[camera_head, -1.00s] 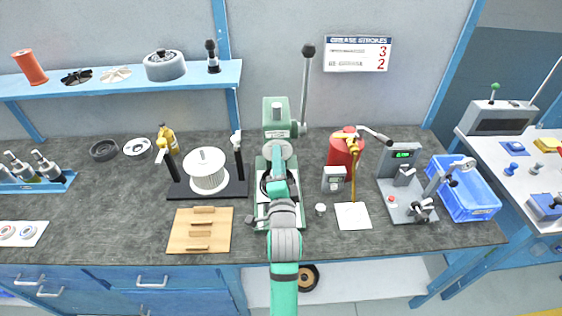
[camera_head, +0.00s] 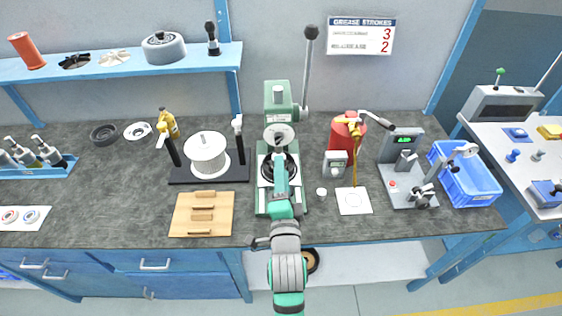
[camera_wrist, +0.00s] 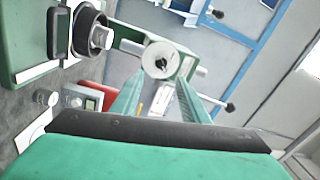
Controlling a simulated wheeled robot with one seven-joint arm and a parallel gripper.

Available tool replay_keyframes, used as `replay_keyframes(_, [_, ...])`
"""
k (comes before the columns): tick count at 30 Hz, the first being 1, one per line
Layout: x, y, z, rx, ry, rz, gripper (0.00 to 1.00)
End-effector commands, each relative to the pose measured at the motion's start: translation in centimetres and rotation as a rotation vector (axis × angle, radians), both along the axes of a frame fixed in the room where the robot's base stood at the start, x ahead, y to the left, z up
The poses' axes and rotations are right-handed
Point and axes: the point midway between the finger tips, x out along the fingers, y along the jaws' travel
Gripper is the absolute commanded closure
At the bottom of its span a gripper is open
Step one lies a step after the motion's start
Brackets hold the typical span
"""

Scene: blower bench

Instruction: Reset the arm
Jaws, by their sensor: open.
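My arm reaches in from the bottom middle of the head view, over the bench's front edge. My gripper (camera_head: 280,172) is at the green press (camera_head: 278,96), in front of its column and above its base. In the wrist view my gripper (camera_wrist: 165,100) shows two green fingers spread apart with nothing held between them. Beyond the fingers is the press's pale round disc (camera_wrist: 160,58). The press base with a dark ring (camera_wrist: 92,30) lies at the upper left of the wrist view. Whether the fingers touch the press cannot be told.
A wooden board (camera_head: 186,222) and a white spool (camera_head: 207,154) stand left of the press. A red canister (camera_head: 345,132), a small meter (camera_head: 335,163), a scale (camera_head: 404,187) and a blue crate (camera_head: 474,203) stand to the right. A shelf (camera_head: 110,66) hangs at upper left.

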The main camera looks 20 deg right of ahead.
Motion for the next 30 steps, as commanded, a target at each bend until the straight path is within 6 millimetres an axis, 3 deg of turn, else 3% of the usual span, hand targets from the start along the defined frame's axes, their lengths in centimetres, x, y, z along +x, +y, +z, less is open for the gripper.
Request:
replay_keyframes(6, [-1.0,0.2,0.0,0.000,0.000,-0.001,0.59])
replay_keyframes(23, [-1.1,0.3,-0.2,-0.006,0.003,0.000,0.59])
replay_keyframes(26, [-1.8,0.9,-1.3,-0.042,0.024,0.007,0.59])
replay_keyframes(30, [-4.0,2.5,-4.3,-0.158,0.083,0.030,0.59])
